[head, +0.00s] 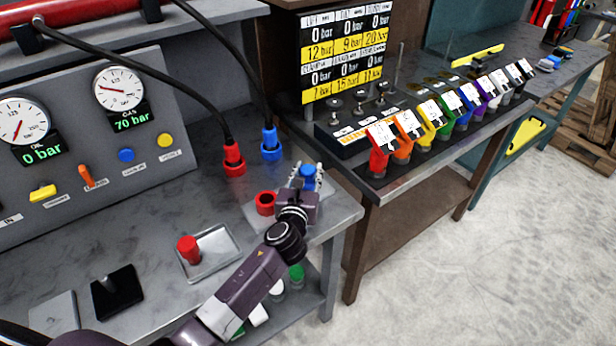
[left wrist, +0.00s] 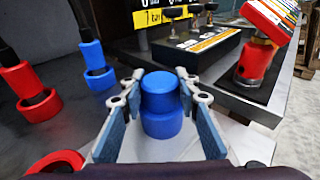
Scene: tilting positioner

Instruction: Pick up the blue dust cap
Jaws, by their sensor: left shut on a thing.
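The blue dust cap (head: 307,171) is between the fingers of my left gripper (head: 305,178), over the right end of the grey bench. In the left wrist view the cap (left wrist: 160,92) stands upright, with a wider blue part below its top. The finger pads (left wrist: 160,120) flank it on both sides, and the gripper is shut on it. I cannot tell whether the lower blue part belongs to the cap or to a fitting under it. My right gripper is not in view.
A red ring-shaped fitting (head: 265,203) sits just left of the gripper. Red (head: 233,158) and blue (head: 270,145) hose connectors stand behind. A red cap (head: 188,250) rests on a metal tray (head: 222,262). A brown bench (head: 420,178) with coloured tagged pieces stands right.

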